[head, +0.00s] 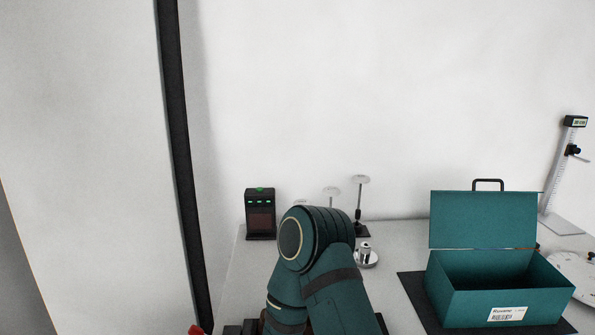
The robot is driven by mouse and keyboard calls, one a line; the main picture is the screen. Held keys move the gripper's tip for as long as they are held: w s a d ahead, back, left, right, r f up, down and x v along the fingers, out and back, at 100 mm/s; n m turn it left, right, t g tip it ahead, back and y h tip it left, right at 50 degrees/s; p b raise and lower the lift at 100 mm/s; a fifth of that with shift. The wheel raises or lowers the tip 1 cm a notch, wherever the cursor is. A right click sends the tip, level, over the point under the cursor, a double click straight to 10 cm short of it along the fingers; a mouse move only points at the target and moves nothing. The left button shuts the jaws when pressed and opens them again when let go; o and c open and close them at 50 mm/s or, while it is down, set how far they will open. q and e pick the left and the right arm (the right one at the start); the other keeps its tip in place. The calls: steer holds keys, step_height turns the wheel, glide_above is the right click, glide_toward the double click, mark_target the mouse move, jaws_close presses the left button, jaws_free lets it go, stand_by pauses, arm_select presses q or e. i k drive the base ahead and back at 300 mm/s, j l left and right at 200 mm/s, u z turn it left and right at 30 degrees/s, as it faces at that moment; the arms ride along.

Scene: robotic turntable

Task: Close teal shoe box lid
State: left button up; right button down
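The teal shoe box (460,306) stands on a dark mat at the right of the head view, with a white barcode label on its front. Its teal lid (484,220) is open and stands upright along the back edge of the box. The inside of the box looks dark, and I see nothing in it. Part of one of my teal arms shows at the bottom centre, to the left of the box and apart from it. Neither gripper is in view.
The dark mat (415,290) lies under the box. A black device (260,213), small stands with pale discs (360,179) and a metal piece (366,256) are on the grey table (245,262). A measuring stand (563,180) and white round equipment (578,272) are at the right.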

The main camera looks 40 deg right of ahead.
mark_target(474, 218)
steer(key=z, duration=0.8)
steer(key=l+z, duration=0.55)
steer(key=z, duration=0.25)
